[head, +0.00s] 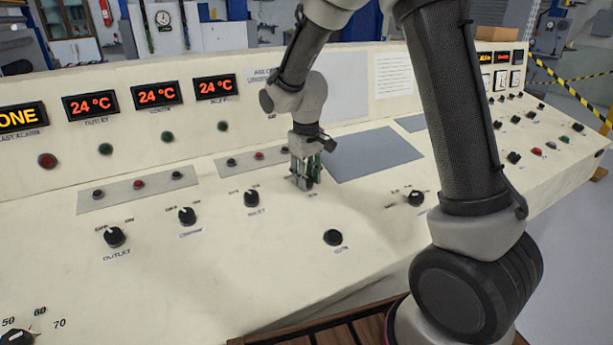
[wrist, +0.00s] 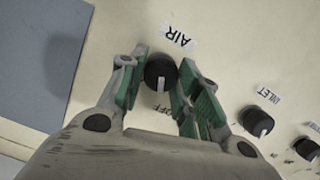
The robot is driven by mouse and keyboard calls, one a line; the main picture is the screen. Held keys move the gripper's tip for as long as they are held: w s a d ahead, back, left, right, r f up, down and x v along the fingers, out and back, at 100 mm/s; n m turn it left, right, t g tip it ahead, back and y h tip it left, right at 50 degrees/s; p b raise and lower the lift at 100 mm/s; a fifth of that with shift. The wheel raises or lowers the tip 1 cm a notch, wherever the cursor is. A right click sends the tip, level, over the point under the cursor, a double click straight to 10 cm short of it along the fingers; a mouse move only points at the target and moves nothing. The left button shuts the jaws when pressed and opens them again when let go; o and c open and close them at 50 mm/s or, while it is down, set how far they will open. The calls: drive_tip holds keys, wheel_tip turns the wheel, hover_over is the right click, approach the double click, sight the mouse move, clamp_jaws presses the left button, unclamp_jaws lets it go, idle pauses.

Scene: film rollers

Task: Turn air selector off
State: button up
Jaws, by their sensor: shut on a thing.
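The air selector is a round black knob (wrist: 160,72) with a white pointer mark, beside an "AIR" label (wrist: 180,39) in the wrist view. The pointer mark faces the gripper side, where small lettering that looks like "OFF" (wrist: 166,112) is partly hidden. My gripper (wrist: 158,80) has its green-padded fingers on both sides of the knob and is shut on it. In the head view my gripper (head: 305,180) reaches down to the panel and mostly hides the air selector.
Neighbouring black knobs are inlet (head: 251,198), another (head: 187,215) and outlet (head: 115,236). A further knob (head: 333,237) lies nearer the front. A grey plate (head: 370,155) lies right of my gripper. Red temperature displays (head: 157,95) line the raised back.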

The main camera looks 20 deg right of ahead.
drive_tip(key=shift+n, duration=0.6)
drive_tip(key=o, duration=1)
wheel_tip(320, 180, up, 12)
drive_tip(key=s, duration=0.1)
drive_tip(key=shift+a, duration=0.25)
